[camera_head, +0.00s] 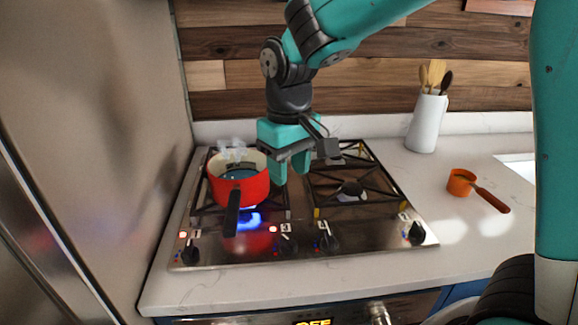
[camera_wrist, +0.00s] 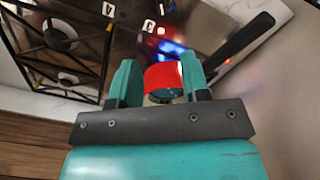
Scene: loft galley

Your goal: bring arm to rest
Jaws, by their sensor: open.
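My gripper (camera_head: 293,170) is above the middle of the cooktop with its fingers pointing down. It is open, with the teal fingers apart and nothing held between them. In the wrist view my gripper (camera_wrist: 158,82) shows its two fingers with the red pot (camera_wrist: 163,75) seen beyond the gap. In the head view the red pot (camera_head: 240,190) sits on the left burner, just left of my gripper, with steam rising. Its black handle (camera_head: 232,215) points toward the front. A blue flame (camera_head: 248,220) glows below the pot.
The steel cooktop (camera_head: 300,252) has control knobs along its front. The right grate (camera_head: 350,188) is empty. An orange saucepan (camera_head: 462,182) lies on the white counter at right. A white utensil holder (camera_head: 426,122) stands behind it. A tall metal panel (camera_head: 90,130) borders the left.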

